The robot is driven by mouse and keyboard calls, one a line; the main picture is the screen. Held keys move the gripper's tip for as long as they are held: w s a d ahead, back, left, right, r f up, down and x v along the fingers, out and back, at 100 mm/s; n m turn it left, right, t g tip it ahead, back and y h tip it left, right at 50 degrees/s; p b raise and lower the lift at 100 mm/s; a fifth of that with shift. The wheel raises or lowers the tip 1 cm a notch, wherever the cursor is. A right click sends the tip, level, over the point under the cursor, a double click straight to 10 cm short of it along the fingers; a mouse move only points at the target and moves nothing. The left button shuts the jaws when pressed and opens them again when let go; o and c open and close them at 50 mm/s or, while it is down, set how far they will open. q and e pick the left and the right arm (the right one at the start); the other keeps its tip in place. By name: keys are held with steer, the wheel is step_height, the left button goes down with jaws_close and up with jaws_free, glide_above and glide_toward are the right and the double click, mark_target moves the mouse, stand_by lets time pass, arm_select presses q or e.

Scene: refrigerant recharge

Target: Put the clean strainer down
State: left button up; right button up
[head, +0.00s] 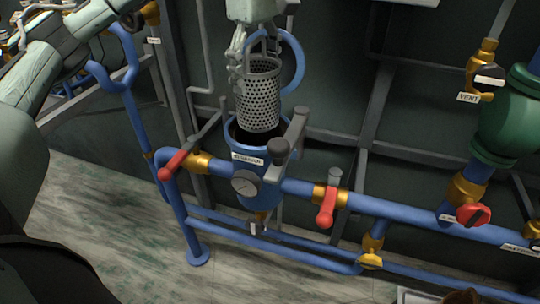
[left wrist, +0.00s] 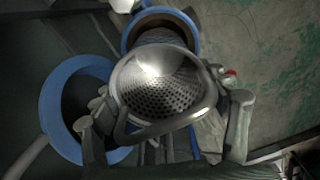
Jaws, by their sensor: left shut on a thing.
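The strainer (head: 262,98), a grey perforated metal basket with a bail handle, hangs upright from my left gripper (head: 252,48), which is shut on the handle. In the left wrist view I look down into the empty-looking basket (left wrist: 162,90), with the gripper fingers at its near side. Below it stands the blue strainer housing (head: 245,158), its round top open and dark inside. The basket's bottom overlaps the opening in the head view; I cannot tell whether it has entered. In the left wrist view the housing rim (left wrist: 133,28) shows beyond the basket. My right gripper is not in view.
A blue ring (head: 298,66) stands behind the basket, close to my left gripper. A grey clamp arm (head: 296,130) rises beside the housing opening. Red-handled valves (head: 326,206) and blue pipes flank the housing. A green vessel (head: 508,125) is at the right.

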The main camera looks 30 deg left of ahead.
mark_target(258, 121)
arm_select(q)
step_height(258, 121, down, 5)
steer(key=shift+s+r, duration=0.15)
steer(key=shift+f, duration=2.5)
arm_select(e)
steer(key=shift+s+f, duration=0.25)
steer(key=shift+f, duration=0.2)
arm_select(q)
steer(key=shift+f, duration=0.15)
steer(key=shift+f, duration=0.3)
steer(key=shift+f+b, duration=0.15)
steer(key=shift+b, duration=0.15)
steer(key=o, duration=1.1)
steer(key=shift+f, duration=0.1)
steer(key=shift+o, duration=0.2)
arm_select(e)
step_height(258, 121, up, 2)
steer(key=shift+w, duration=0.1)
